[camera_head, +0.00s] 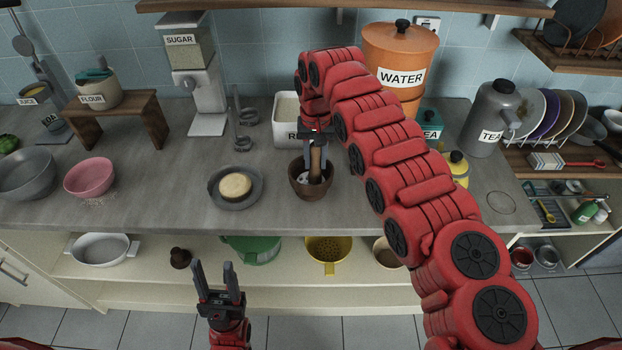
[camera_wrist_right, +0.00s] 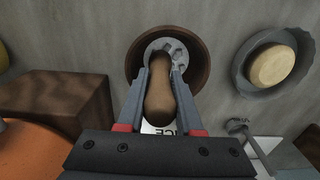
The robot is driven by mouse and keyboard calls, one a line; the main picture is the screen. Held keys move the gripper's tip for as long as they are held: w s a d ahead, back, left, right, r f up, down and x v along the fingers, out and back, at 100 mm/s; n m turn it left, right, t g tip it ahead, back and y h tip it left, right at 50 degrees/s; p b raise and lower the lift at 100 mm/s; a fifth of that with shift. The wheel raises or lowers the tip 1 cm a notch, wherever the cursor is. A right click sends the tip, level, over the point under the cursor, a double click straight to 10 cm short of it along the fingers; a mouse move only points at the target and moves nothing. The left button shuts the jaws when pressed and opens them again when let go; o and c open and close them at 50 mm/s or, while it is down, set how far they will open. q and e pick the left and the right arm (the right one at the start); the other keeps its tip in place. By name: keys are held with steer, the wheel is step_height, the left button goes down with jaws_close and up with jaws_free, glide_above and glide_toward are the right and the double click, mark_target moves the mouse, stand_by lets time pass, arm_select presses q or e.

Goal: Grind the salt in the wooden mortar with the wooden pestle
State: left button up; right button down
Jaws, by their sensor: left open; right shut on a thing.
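The dark wooden mortar (camera_head: 312,191) stands on the counter, left of my right forearm. White salt (camera_wrist_right: 168,46) lies in its bowl, shown in the right wrist view. The brown wooden pestle (camera_head: 316,164) stands in the mortar, near upright, its lower end in or just above the salt; exact contact is hidden. My right gripper (camera_head: 314,150) is shut on the pestle from above, one finger on each side of it in the right wrist view (camera_wrist_right: 160,78). My left gripper (camera_head: 219,272) is open and empty, in front of the counter, below its top.
A grey plate (camera_head: 252,199) with a pale round item stands left of the mortar. A white container (camera_head: 286,110) is close behind it, and the orange water container (camera_head: 393,52) stands behind my right arm. Pink (camera_head: 89,177) and grey (camera_head: 27,174) bowls stand far left.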

steer(key=shift+a+r+p, duration=0.2)
steer(key=shift+a+p, duration=0.45)
steer(key=shift+p, duration=0.1)
steer(key=shift+w+a+f+p, duration=0.15)
steer(key=shift+a+p, duration=0.25)
steer(key=shift+d+f+b, duration=0.15)
steer(key=shift+d+b, duration=0.2)
steer(key=shift+b, duration=0.4)
steer(key=shift+s+d+b, duration=0.2)
steer(key=shift+s+b, duration=0.15)
steer(key=shift+s, duration=0.35)
